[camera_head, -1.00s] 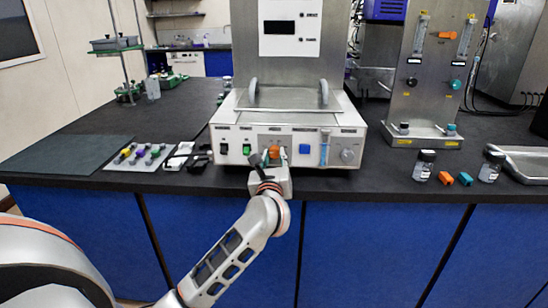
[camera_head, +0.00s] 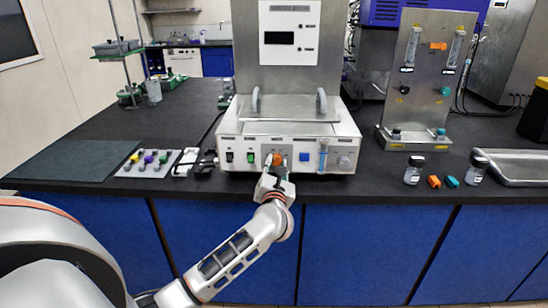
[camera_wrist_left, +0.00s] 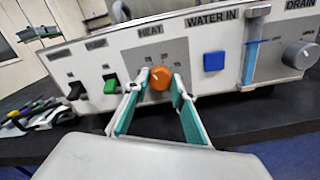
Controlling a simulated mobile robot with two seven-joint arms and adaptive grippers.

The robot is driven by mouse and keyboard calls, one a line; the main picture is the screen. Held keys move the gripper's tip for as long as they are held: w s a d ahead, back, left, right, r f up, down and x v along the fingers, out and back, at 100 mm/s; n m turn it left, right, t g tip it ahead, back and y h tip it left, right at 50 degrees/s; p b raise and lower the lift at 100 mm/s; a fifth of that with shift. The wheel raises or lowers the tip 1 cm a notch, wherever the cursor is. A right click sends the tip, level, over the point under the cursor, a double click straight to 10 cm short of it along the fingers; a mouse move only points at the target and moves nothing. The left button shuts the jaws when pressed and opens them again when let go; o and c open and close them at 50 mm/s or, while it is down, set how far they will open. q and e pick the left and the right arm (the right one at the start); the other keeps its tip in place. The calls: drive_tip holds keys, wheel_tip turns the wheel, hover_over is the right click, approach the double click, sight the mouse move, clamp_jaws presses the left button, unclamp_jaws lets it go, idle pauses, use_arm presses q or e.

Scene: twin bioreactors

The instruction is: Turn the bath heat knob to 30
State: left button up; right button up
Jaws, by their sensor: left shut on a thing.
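The bath (camera_head: 340,130) is a white and metal unit on the black bench. Its front panel carries an orange heat knob (camera_wrist_left: 160,78) under the word HEAT, with small scale numbers around it; the knob's exact setting is too small to read surely. My left gripper (camera_wrist_left: 161,88) is shut on the knob, with one teal-padded finger at each side. In the head view the left gripper (camera_head: 273,168) reaches the panel from below and partly hides the knob. My right gripper is not in view.
A green switch (camera_wrist_left: 110,84) and a black switch (camera_wrist_left: 76,90) sit left of the knob. A blue button (camera_wrist_left: 214,61) and a grey drain knob (camera_wrist_left: 300,55) are to its right. Small bottles (camera_head: 414,170) stand on the bench at right.

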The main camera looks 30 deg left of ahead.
use_arm(q)
drive_tip(key=m+p, duration=0.4)
drive_tip(key=p, duration=0.1)
drive_tip(key=shift+r+m, duration=0.1)
drive_tip(key=shift+m, duration=0.2)
drive_tip(key=shift+m+p, duration=0.8)
drive_tip(key=shift+m, duration=0.9)
drive_tip(key=shift+f+m, duration=0.2)
drive_tip(key=shift+m, duration=0.9)
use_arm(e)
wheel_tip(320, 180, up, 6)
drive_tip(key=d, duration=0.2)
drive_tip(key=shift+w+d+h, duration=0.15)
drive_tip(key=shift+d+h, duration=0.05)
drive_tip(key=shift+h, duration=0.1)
use_arm(q)
drive_tip(key=shift+m, duration=0.4)
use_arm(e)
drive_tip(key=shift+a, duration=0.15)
use_arm(q)
drive_tip(key=o, duration=1.1)
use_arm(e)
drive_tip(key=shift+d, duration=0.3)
